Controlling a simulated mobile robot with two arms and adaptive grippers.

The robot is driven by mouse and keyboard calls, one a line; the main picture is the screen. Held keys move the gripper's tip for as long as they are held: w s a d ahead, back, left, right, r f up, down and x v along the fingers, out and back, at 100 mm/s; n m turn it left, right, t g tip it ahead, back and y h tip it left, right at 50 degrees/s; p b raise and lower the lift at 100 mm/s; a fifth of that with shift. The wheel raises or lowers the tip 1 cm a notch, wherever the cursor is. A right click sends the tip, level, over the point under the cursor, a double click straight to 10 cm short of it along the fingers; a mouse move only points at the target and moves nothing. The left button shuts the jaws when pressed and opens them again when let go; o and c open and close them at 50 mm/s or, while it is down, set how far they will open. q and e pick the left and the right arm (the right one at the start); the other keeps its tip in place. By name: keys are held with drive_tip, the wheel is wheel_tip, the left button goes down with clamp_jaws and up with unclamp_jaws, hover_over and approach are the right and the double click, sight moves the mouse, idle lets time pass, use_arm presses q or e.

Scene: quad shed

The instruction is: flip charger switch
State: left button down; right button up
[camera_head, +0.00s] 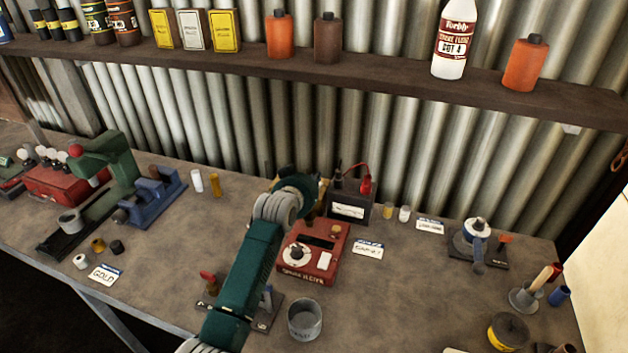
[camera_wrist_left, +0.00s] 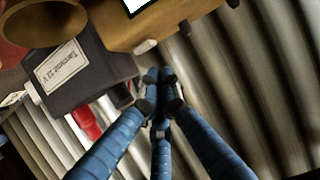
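My right gripper is out of view.
A red clamp (camera_head: 366,183) with a cable is on the battery. A grey cup (camera_head: 305,319) stands in front of the charger, a white card (camera_head: 368,249) to its right. The shelf (camera_head: 380,75) with bottles runs along the corrugated wall.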

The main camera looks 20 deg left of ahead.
use_arm(q)
drive_tip(key=shift+s+f, duration=0.2)
drive_tip(key=shift+f, duration=0.4)
drive_tip(key=shift+f, duration=0.15)
